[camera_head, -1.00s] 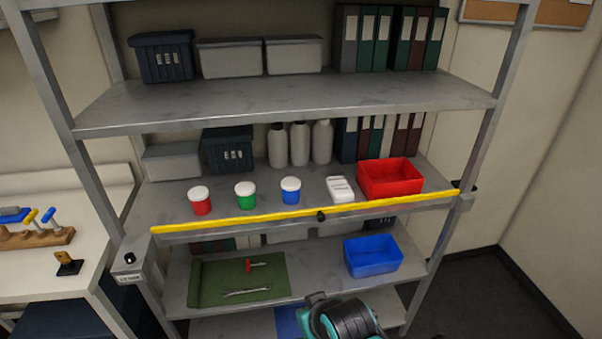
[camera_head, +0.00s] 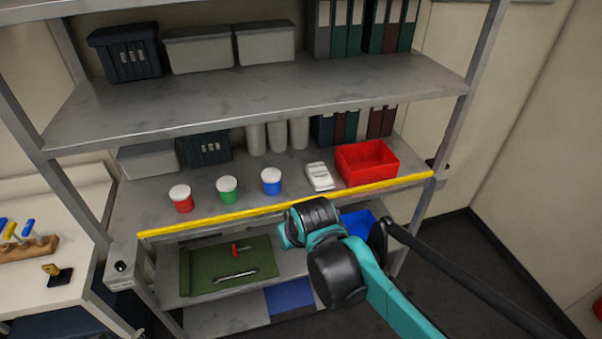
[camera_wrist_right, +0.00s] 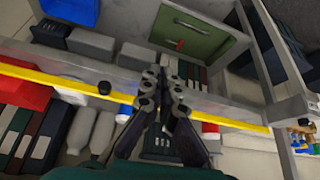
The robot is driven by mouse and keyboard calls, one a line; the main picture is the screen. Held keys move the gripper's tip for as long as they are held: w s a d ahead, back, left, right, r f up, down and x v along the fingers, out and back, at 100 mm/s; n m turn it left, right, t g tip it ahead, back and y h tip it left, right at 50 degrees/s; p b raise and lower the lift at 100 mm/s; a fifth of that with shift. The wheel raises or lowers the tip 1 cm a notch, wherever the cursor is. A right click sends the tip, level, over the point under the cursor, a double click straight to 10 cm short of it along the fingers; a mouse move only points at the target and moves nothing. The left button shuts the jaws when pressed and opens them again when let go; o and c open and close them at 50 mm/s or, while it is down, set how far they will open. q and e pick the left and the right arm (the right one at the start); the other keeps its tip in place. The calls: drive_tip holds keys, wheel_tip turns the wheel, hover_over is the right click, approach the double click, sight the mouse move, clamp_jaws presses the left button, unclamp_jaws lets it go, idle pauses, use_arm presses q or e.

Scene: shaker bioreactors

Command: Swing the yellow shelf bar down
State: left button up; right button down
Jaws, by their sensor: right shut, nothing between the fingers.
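The yellow shelf bar (camera_head: 230,217) runs level along the front edge of the middle shelf in the head view. My right gripper (camera_wrist_right: 160,73) is shut and empty. Its fingers overlap the bar in the wrist view, and I cannot tell whether they touch it. My left gripper is in neither view.
Red, green and blue lidded jars, a white rack and a red bin (camera_head: 367,162) stand behind the bar. Below lie a green mat (camera_head: 200,275) with tools and a partly hidden blue bin (camera_head: 358,222). A side table (camera_head: 40,285) is at left. Open floor lies at right.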

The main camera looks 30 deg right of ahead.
use_arm(q)
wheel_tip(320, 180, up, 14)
drive_tip(key=p, duration=1.1)
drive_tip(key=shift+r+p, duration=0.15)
drive_tip(key=shift+p, duration=0.15)
use_arm(e)
drive_tip(key=w+d+r+m+g, duration=0.1)
drive_tip(key=w+d+r+g, duration=0.1)
drive_tip(key=w+d+r, duration=0.7)
drive_tip(key=shift+w+d+m, duration=0.4)
drive_tip(key=shift+w+d, duration=0.1)
drive_tip(key=shift+d, duration=0.1)
drive_tip(key=shift+r, duration=0.15)
use_arm(q)
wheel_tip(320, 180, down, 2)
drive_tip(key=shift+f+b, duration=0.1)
drive_tip(key=shift+b, duration=0.95)
use_arm(e)
drive_tip(key=x, duration=1)
use_arm(q)
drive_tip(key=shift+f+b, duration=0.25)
drive_tip(key=shift+b, duration=0.1)
use_arm(e)
drive_tip(key=shift+s, duration=0.45)
